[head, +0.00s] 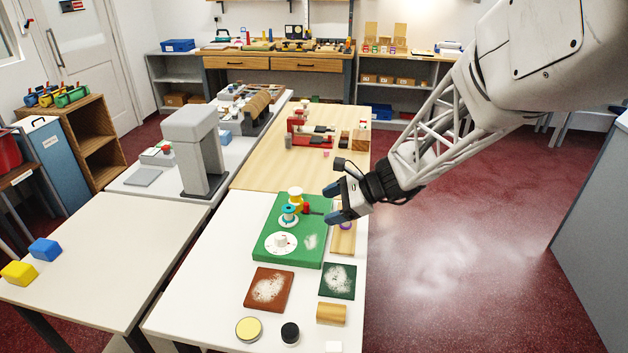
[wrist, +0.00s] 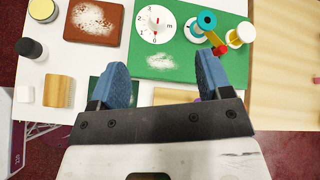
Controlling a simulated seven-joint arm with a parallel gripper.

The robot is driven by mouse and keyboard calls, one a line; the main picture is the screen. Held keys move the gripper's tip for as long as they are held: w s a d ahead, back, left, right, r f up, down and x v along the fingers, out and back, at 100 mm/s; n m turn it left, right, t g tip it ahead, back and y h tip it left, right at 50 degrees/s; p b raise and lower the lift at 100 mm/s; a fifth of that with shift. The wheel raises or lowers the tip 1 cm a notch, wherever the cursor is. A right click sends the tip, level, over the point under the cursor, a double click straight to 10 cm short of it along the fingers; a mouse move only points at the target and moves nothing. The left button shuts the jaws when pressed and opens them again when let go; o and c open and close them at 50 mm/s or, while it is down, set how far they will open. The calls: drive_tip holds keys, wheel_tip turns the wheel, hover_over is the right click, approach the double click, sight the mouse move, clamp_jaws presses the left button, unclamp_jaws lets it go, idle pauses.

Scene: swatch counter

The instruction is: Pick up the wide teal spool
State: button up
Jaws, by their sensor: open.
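The teal spool (head: 288,212) stands on the green board (head: 267,258) on the near white table, on a pale round base. In the wrist view the teal spool (wrist: 207,20) is at the top, right of centre, beyond my right-hand finger. My gripper (head: 336,203) is open and empty, apart from the spool, to its right in the head view. In the wrist view the blue fingertips of my gripper (wrist: 160,66) are spread over the board's near edge, with nothing between them.
A yellow spool (head: 296,194) and a red piece (head: 306,208) stand close by the teal spool. A white dial (head: 281,243) lies on the same board.

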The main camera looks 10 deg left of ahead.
sight(288, 208)
drive_tip(key=w+a+f+m, duration=0.2)
drive_tip(key=w, duration=0.1)
drive_tip(key=w+a+f+m+t+y, duration=0.1)
drive_tip(key=w+a+f, duration=0.1)
drive_tip(key=f, duration=0.1)
drive_tip(key=w+a+f+m+y, duration=0.1)
drive_tip(key=w+a+f+m, duration=0.1)
drive_tip(key=w, duration=0.1)
drive_tip(key=shift+w+a+f+m, duration=0.3)
drive_tip(key=shift+w+a+f, duration=0.05)
drive_tip(key=shift+f, duration=0.05)
drive_tip(key=shift+x, duration=1.3)
drive_tip(key=shift+x, duration=2.6)
drive_tip(key=shift+r, duration=0.1)
drive_tip(key=c, duration=1)
drive_tip(key=shift+r, duration=0.2)
